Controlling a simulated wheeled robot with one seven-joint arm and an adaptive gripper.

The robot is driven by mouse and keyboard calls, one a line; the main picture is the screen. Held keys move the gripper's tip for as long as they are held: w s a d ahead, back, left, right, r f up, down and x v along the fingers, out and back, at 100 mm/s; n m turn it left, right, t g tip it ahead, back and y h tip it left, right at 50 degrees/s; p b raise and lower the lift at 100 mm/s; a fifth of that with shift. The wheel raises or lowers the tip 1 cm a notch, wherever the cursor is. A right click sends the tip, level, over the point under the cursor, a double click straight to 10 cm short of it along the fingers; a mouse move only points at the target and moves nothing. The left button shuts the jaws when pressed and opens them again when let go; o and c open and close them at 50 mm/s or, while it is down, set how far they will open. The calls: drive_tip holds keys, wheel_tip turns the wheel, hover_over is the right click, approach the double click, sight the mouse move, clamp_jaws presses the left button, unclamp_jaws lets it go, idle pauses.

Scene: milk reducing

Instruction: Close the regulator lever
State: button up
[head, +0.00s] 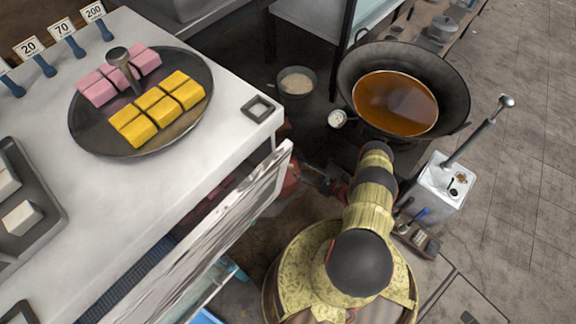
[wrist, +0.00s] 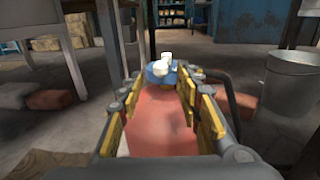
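The regulator (wrist: 154,76) is a blue round piece with a white knob-like lever (wrist: 164,64) on top, seen in the wrist view just beyond my fingertips. It sits at the far end of a red rounded body (wrist: 160,125), which looks like a gas cylinder and fills the space between my fingers. My gripper (wrist: 162,84) is open, with yellow-padded fingers on both sides and nothing clearly gripped. I cannot tell whether a finger touches the lever. In the head view, my gripper (head: 328,180) is low beside a red object (head: 290,180), partly hidden by the counter.
A counter (head: 200,175) with a plate of sweets (head: 95,130) stands at left, its panel (head: 215,235) hanging out near my arm. A pan of brown liquid (head: 395,103) and a dial (head: 337,118) are behind. A metal bucket (wrist: 290,85) stands right in the wrist view.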

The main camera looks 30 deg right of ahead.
sight(291, 166)
drive_tip(key=b+x, duration=0.1)
drive_tip(key=x, duration=0.5)
drive_tip(key=shift+c, duration=1.2)
clamp_jaws()
